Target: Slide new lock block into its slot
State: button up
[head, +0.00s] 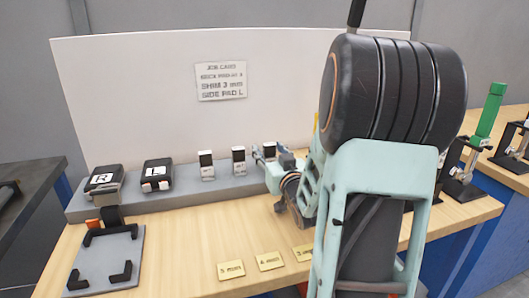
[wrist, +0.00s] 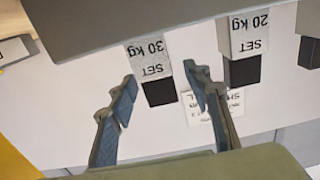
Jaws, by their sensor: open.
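Small white-and-black blocks stand on the grey shelf. In the wrist view, which is upside down, one is marked SET 30 kg (wrist: 155,62) and its neighbour SET 20 kg (wrist: 249,38). My gripper (wrist: 162,78) is open and empty, with its fingers on either side of the 30 kg block in the picture; I cannot tell whether they touch it. In the head view my gripper (head: 268,160) is at the right block on the shelf, partly hidden by my arm. Two other small blocks, a middle one (head: 238,160) and a left one (head: 206,166), stand left of it. I cannot identify the slot.
Black pads marked R (head: 104,181) and L (head: 157,175) sit on the grey shelf (head: 190,193). A grey fixture plate (head: 105,258) with black corners lies front left. Brass shim tags (head: 231,269) lie in front. A job card (head: 221,81) hangs on the white backboard.

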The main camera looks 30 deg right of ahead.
jog(key=shift+w, duration=0.1)
jog(key=c, duration=1.2)
jog(key=shift+r, duration=0.1)
grip_shut()
